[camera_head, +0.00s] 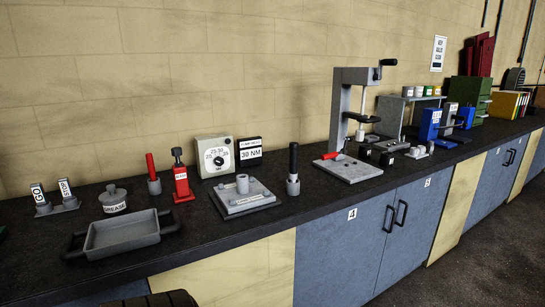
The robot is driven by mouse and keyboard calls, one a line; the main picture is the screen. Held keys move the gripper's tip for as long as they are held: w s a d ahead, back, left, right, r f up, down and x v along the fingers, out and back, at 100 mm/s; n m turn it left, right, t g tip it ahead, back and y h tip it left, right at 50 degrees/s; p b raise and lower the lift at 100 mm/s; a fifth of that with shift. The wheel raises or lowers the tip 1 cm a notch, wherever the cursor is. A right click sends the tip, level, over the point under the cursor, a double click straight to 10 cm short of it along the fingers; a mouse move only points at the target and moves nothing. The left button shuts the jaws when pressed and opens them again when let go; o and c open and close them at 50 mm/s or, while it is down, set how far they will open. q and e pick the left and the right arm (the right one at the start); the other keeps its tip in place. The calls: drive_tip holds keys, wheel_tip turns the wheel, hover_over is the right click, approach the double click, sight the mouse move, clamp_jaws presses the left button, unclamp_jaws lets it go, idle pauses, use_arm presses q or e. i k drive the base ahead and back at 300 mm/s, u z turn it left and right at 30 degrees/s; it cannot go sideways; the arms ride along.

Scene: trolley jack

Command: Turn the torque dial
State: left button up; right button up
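The torque dial (219,160) is a round dark knob on the front of a pale upright box (202,145) at the back of the counter, left of the middle of the head view. Numbers are printed around the knob; they seem to include 25 and 35, but the exact setting is too small to tell. A small dark block with a white label reading 30 NM (250,154) stands just right of the box. Neither of my grippers shows in the head view.
A grey plate with a short post (245,201) lies in front of the dial box. A red bottle jack (181,180) stands to its left and a black-handled tool (293,170) to its right. A grey tray (122,234) sits at front left. A press (345,110) stands farther right.

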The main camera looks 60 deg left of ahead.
sight(219, 161)
drive_tip(key=u, duration=0.2)
drive_tip(key=i, duration=1.05)
drive_tip(key=u, duration=1.3)
drive_tip(key=i, duration=0.9)
drive_tip(key=u, duration=0.9)
